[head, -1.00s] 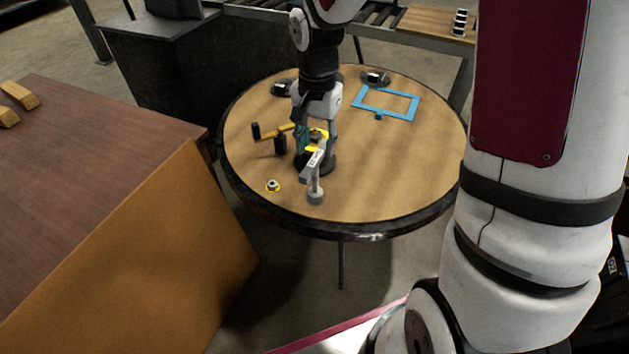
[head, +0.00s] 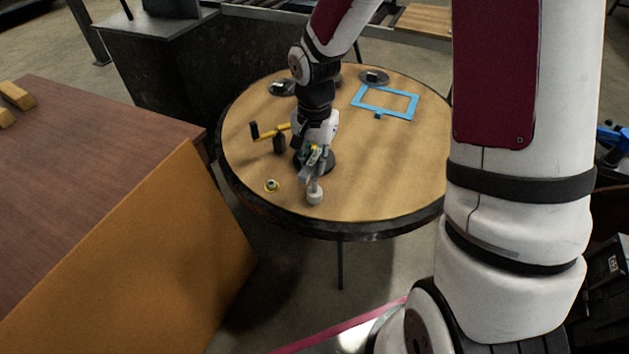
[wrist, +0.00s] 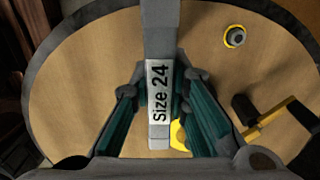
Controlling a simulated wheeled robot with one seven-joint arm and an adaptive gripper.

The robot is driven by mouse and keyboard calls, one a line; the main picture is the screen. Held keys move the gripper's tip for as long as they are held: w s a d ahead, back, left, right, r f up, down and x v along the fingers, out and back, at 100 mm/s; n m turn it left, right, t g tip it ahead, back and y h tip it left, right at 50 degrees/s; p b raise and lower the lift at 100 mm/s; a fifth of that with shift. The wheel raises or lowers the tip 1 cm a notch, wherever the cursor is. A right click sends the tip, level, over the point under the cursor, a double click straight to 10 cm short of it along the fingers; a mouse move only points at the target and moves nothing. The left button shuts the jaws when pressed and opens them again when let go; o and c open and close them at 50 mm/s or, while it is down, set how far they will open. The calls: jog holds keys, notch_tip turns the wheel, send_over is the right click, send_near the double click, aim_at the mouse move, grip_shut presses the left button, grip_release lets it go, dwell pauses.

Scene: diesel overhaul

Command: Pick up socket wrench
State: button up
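The socket wrench is a grey bar with a white "Size 24" label (wrist: 160,90). In the head view its pale round socket end (head: 315,196) is near the front edge of the round table (head: 390,190). My gripper (head: 314,160) is lowered over the handle. In the wrist view my gripper (wrist: 160,72) is open, its two green-padded fingers on either side of the labelled handle. The fingertips are very close to its sides; whether they touch it cannot be told. My gripper hides part of the handle in the head view.
A yellow-ringed nut (head: 272,185) lies left of the wrench. A yellow-and-black tool (head: 274,134) is behind it. A blue frame (head: 385,103) lies at the back right. Dark round pieces (head: 373,77) are at the back. The table's right side is clear.

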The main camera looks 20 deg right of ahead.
jog(key=shift+r, duration=0.1)
grip_shut()
jog(key=shift+r, duration=0.6)
notch_tip(320, 180, up, 2)
jog(key=shift+r+p, duration=0.2)
jog(key=shift+p, duration=0.1)
jog(key=s+a, duration=0.2)
jog(key=s, duration=0.5)
jog(key=s+a+r, duration=0.1)
jog(key=s+a, duration=0.1)
jog(key=s, duration=0.6)
jog(key=shift+s+a, duration=0.15)
jog(key=shift+a, duration=0.15)
